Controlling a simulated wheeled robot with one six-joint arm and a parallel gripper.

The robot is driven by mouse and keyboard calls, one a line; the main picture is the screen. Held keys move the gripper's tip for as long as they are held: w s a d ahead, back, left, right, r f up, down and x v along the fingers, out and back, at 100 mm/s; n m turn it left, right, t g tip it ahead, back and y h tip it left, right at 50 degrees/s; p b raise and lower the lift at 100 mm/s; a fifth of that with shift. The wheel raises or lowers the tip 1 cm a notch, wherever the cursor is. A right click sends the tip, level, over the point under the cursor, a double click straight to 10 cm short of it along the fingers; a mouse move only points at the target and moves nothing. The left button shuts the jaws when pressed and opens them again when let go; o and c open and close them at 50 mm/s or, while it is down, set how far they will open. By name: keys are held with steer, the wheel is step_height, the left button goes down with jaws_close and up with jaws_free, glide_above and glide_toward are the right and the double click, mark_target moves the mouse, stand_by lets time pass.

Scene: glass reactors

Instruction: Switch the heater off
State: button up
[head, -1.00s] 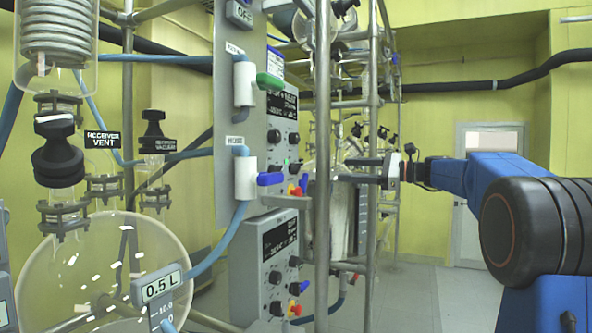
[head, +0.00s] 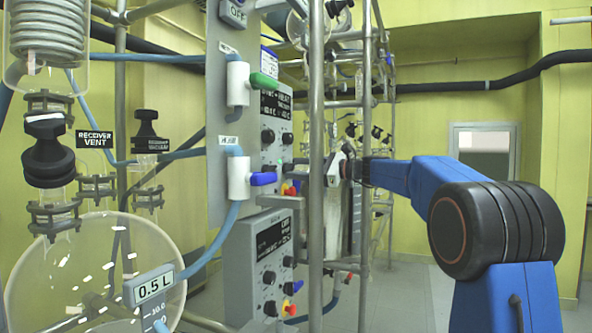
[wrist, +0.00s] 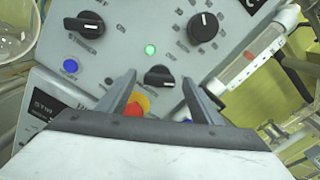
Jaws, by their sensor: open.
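The upper control box (head: 277,150) stands beside the reactor frame, and its grey panel fills much of the wrist view (wrist: 120,60). A small black knob (wrist: 158,77) with a pale mark sits below a lit green lamp (wrist: 150,50); its label is not readable. My gripper (wrist: 158,80) is open, with one finger on each side of this knob. I cannot tell whether the fingers touch it. The knob marked stirrer (wrist: 85,25) is at upper left, and a larger dial (wrist: 203,27) at upper right. In the head view my gripper is partly behind a metal pole.
A red and yellow button (wrist: 137,102) lies close by the left finger, and a blue button (wrist: 70,66) farther left. A metal pole (head: 316,230) stands before the boxes. A lower control box (head: 255,262) sits beneath. The floor at right is open.

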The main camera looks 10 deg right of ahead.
steer(key=shift+w+a, duration=0.35)
steer(key=shift+a, duration=0.1)
steer(key=c, duration=1.1)
steer(key=shift+o, duration=0.2)
steer(key=shift+n, duration=0.3)
steer(key=n, duration=0.5)
steer(key=shift+s+f, duration=0.1)
steer(key=n, duration=0.6)
steer(key=shift+f, duration=0.1)
steer(key=shift+n, duration=0.3)
steer(key=shift+a, duration=0.1)
